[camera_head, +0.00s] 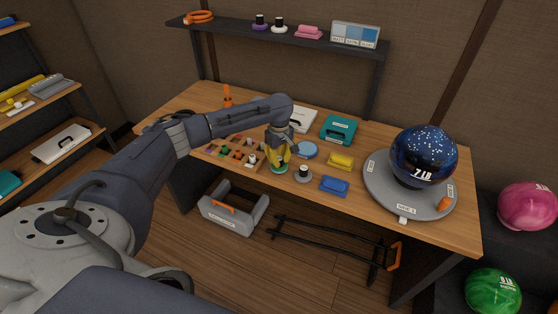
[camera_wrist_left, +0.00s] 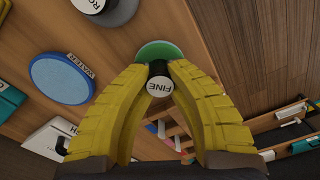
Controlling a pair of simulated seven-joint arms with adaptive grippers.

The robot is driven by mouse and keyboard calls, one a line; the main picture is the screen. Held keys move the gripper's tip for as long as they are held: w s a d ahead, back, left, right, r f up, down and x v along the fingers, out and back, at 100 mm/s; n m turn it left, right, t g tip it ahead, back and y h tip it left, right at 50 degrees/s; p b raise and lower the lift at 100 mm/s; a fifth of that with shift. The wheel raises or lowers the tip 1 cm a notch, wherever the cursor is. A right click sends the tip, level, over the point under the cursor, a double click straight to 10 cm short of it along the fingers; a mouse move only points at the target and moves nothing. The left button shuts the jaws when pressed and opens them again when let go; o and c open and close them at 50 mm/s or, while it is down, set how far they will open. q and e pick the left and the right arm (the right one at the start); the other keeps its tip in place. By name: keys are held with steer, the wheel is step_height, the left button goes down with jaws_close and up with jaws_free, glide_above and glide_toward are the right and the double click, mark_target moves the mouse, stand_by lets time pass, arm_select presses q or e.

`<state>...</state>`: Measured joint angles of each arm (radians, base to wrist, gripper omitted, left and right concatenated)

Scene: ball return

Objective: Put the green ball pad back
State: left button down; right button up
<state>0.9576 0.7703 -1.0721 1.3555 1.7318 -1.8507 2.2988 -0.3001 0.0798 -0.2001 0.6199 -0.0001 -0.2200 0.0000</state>
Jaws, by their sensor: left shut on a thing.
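The green ball pad is a green disc with a black knob and a white cap marked FINE; it shows in the head view (camera_head: 279,169) and the wrist view (camera_wrist_left: 160,50). My left gripper (camera_head: 279,157) is shut on the knob, with its yellow fingers (camera_wrist_left: 158,76) on either side of it. The pad is near the table's front edge; I cannot tell whether it touches the tabletop. A grey pad (camera_head: 303,174) with a similar knob stands just to its right. On the upper shelf (camera_head: 300,41) are a purple pad (camera_head: 260,23) and a white pad (camera_head: 279,26).
A wooden compartment tray (camera_head: 213,154) lies left of the gripper. A blue round item (camera_head: 306,150), yellow item (camera_head: 340,161), blue item (camera_head: 334,185) and teal case (camera_head: 339,129) lie to the right. A dark blue ball (camera_head: 424,153) sits on a grey turntable (camera_head: 383,188).

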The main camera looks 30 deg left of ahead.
mark_target(279, 158)
arm_select(q)
steer(key=shift+f, duration=0.3)
steer(key=c, duration=1.4)
jaws_free()
steer(key=shift+o, duration=0.2)
step_height(279, 158, up, 12)
steer(key=shift+r, duration=0.1)
